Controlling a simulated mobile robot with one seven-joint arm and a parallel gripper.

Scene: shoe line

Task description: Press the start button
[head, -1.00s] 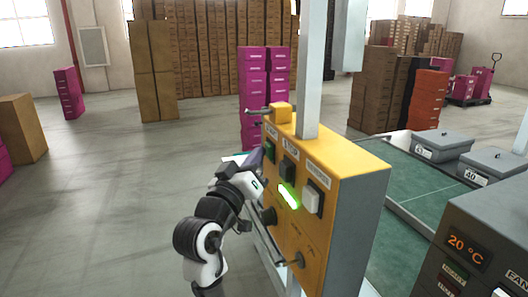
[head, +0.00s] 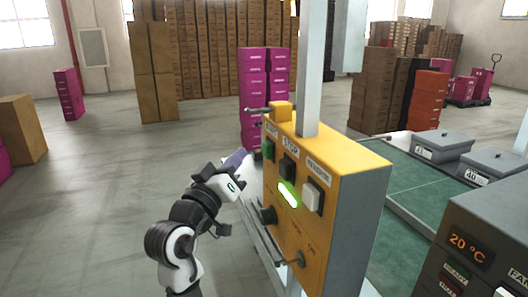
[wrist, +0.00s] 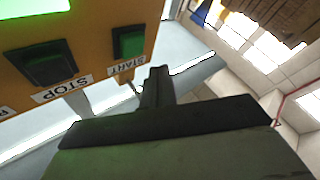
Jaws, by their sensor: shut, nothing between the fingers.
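The start button (head: 269,150) is a green square push button at the upper left of the yellow control box's face (head: 283,225). In the wrist view the green button (wrist: 130,42) sits above a label reading START. My gripper (head: 240,157) is shut and empty, left of the box with a visible gap to the button. In the wrist view the closed fingers (wrist: 157,82) point up, to the right of and below the start button. The gripper does not cover the button in either view.
A dark STOP button (head: 287,171), a pale button (head: 313,198), a lit green lamp (head: 288,194) and a black knob (head: 268,215) share the panel. A grey post (head: 309,70) rises behind it. Open floor (head: 95,190) lies left of my arm.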

